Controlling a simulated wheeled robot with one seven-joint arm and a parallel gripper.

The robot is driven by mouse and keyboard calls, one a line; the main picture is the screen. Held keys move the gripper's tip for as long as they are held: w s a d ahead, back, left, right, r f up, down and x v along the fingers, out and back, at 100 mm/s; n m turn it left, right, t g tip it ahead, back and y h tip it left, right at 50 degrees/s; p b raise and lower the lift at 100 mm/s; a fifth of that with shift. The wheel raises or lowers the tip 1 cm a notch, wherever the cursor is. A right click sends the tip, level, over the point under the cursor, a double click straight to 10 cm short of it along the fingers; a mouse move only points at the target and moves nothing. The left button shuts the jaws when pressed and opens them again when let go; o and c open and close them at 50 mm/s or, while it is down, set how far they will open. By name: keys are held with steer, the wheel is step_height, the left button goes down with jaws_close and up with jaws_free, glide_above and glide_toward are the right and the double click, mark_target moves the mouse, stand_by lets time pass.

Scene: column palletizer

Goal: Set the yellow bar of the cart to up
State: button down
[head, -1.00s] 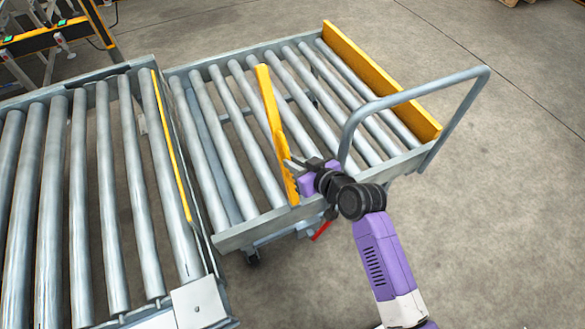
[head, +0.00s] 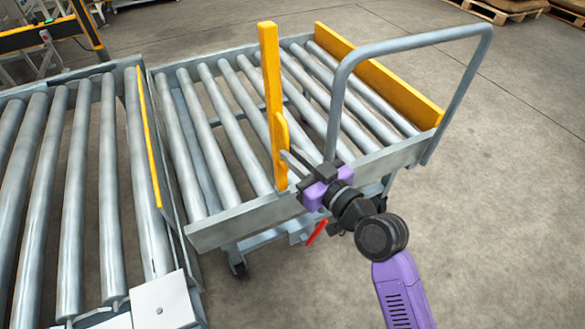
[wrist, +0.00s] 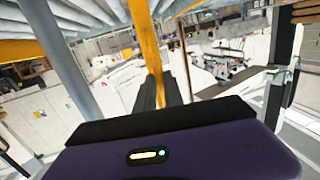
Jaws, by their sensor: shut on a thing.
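The cart (head: 240,216) is a grey roller cart with a tall grey push handle on its right. Its yellow bar (head: 270,80) stands close to upright at the near side of the rollers, its foot by the front rail. My gripper (head: 290,163) is shut on the lower part of the yellow bar, coming from the right. In the wrist view the yellow bar (wrist: 146,45) runs up from between the dark fingers (wrist: 160,93). The fingertips' exact contact is partly hidden.
A fixed yellow stop (head: 380,75) runs along the cart's far right edge. The grey handle (head: 405,47) arches close to my arm. A roller conveyor (head: 90,190) stands at the left. A red lever (head: 317,232) hangs below the cart rail. The floor at right is clear.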

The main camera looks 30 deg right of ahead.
steer(key=s+b, duration=0.1)
steer(key=b, duration=0.2)
steer(key=s+f+t+b, duration=0.1)
steer(key=b, duration=0.2)
steer(key=shift+s+f+t, duration=0.2)
steer(key=shift+f+t, duration=0.05)
steer(key=shift+t, duration=0.05)
steer(key=shift+s+b, duration=0.1)
steer(key=shift+b, duration=0.25)
steer(key=c, duration=1.5)
jaws_free()
steer(key=shift+r, duration=0.1)
steer(key=shift+o, duration=0.2)
steer(key=s+d+b, duration=0.1)
steer(key=s, duration=0.6)
steer(key=shift+s+d+f, duration=0.25)
steer(key=shift+s+f, duration=0.05)
steer(key=shift+f, duration=0.05)
